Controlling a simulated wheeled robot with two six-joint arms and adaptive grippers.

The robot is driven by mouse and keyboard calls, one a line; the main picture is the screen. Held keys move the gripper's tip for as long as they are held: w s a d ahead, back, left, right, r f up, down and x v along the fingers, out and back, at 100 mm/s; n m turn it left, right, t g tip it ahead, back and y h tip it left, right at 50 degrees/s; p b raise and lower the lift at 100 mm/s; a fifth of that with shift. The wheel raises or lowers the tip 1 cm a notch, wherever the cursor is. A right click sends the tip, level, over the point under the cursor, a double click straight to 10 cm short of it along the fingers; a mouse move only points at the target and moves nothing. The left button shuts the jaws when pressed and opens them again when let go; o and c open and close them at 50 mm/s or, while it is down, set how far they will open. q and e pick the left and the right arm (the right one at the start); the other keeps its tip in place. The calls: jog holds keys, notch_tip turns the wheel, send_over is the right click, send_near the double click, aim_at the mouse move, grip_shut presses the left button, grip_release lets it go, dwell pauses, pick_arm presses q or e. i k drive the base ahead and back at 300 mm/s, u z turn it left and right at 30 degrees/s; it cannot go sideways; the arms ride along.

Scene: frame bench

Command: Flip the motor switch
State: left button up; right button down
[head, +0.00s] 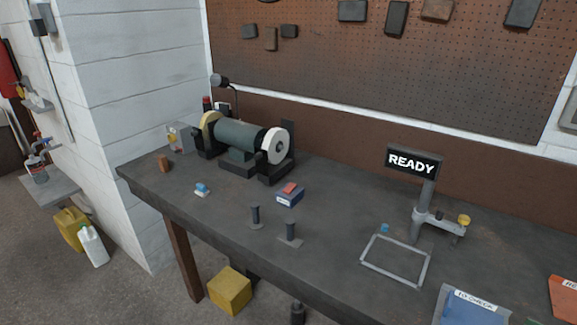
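A bench grinder with a green-grey motor body (237,136) stands at the back left of the dark bench. It has a pale wheel (277,146) at its right end and a yellowish wheel (209,124) at its left end. A small grey box (181,137) with yellow and red parts on its face sits just left of the grinder; it looks like the motor switch box. Its switch position is too small to tell. Neither of my grippers is in view.
The bench (335,205) holds a blue-and-red block (289,195), two dark posts (256,216), a metal frame (396,260), a READY sign (413,162) on a stand and a blue tray (470,308). A brown block (164,163) and a small blue-white item (202,190) lie at front left.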

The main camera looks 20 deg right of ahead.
aim_at(287, 189)
jog(key=i, duration=1.05)
jog(key=z, duration=0.05)
